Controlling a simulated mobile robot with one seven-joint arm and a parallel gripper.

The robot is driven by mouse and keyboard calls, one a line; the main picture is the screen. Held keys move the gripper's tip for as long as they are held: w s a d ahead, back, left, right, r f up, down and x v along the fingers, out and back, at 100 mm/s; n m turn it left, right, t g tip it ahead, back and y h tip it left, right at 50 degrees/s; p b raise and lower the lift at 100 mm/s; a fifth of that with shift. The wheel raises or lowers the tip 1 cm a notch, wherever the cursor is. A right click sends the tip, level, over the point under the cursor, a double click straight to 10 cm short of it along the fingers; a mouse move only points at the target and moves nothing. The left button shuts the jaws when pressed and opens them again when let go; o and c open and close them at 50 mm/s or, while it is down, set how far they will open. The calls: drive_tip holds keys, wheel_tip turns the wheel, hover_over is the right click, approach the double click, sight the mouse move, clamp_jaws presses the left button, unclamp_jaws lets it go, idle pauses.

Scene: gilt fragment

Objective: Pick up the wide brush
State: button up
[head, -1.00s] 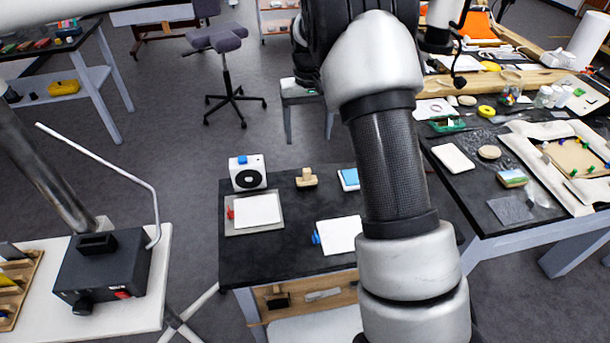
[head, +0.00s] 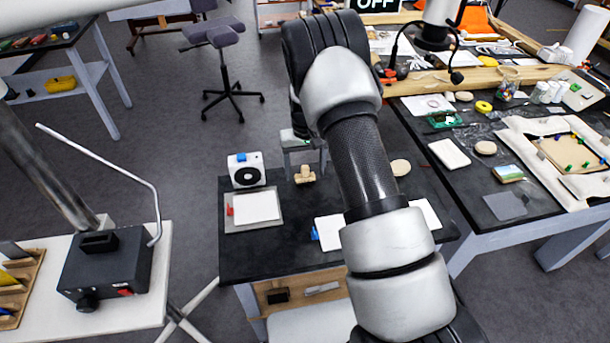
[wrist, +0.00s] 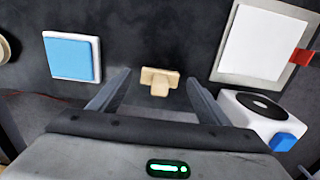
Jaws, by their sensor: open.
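The wide brush (head: 305,175) is a small tan, T-shaped piece with a broad head and a short stub. It stands near the back edge of the small black-topped table (head: 262,262). My gripper (head: 305,163) is open and empty over that back edge, with the brush seen in line with its fingers. In the wrist view, the brush (wrist: 160,82) appears between the two spread fingers of my gripper (wrist: 157,75), beyond them. No finger appears to touch it.
A white box with a black round face (head: 247,171) stands left of the brush. A clipboard-like pad (head: 254,208) lies in front. A blue-topped white block (wrist: 72,56) is on the brush's other side. A crowded workbench (head: 470,185) is to the right.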

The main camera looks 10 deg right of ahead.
sight(305, 167)
drive_tip(key=shift+f, duration=0.8)
drive_tip(key=c, duration=1.1)
wheel_tip(305, 167, up, 10)
drive_tip(key=shift+r+b, duration=0.1)
drive_tip(key=shift+b, duration=0.35)
drive_tip(key=shift+c, duration=0.2)
drive_tip(key=o, duration=0.5)
drive_tip(key=c, duration=0.4)
